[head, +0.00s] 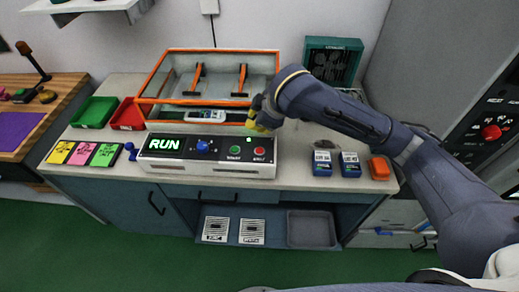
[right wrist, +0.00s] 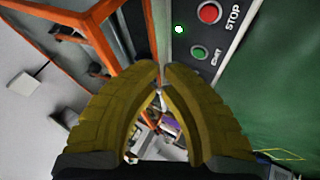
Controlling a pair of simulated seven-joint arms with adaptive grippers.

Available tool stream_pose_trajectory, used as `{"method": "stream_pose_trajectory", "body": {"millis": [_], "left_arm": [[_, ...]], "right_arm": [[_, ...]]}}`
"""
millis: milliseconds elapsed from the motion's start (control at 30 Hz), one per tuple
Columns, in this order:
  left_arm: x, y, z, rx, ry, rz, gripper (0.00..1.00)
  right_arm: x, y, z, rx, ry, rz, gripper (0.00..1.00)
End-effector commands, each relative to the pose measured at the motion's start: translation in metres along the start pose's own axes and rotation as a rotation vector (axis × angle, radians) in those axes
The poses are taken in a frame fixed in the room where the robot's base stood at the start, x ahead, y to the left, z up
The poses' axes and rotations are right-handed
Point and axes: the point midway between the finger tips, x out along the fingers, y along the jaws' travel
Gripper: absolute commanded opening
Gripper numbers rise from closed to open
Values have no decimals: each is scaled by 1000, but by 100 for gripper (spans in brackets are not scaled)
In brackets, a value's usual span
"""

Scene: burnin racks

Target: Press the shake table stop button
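The shake table's control box (head: 190,165) stands at the front of the bench, its display showing RUN in green. The red stop button (head: 259,151) is at its right end, beside the green start button (head: 235,150); a green lamp (head: 249,139) is lit. My right gripper (head: 254,124) is above and behind the buttons, not touching them. In the right wrist view, its yellow fingers (right wrist: 162,78) meet at the tips with nothing held. The stop button (right wrist: 209,13) and start button (right wrist: 199,52) show beyond the fingertips. My left gripper is not in view.
An orange-framed clear enclosure (head: 165,84) stands behind the box, close to my right gripper. Blue-and-white items (head: 322,163) and an orange block (head: 379,168) lie to the right. Green (head: 94,112) and red (head: 127,114) bins stand left. Another red button (head: 491,132) is on the right-hand cabinet.

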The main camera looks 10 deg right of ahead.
Motion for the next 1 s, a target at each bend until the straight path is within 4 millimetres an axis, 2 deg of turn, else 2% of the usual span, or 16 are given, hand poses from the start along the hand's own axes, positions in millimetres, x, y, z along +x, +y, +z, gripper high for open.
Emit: {"method": "stream_pose_trajectory", "body": {"millis": [600,1000], "left_arm": [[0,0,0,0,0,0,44],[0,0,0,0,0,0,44]], "right_arm": [[52,-28,29,3,-3,-2,0],[66,-36,36,0,-1,0,0]]}}
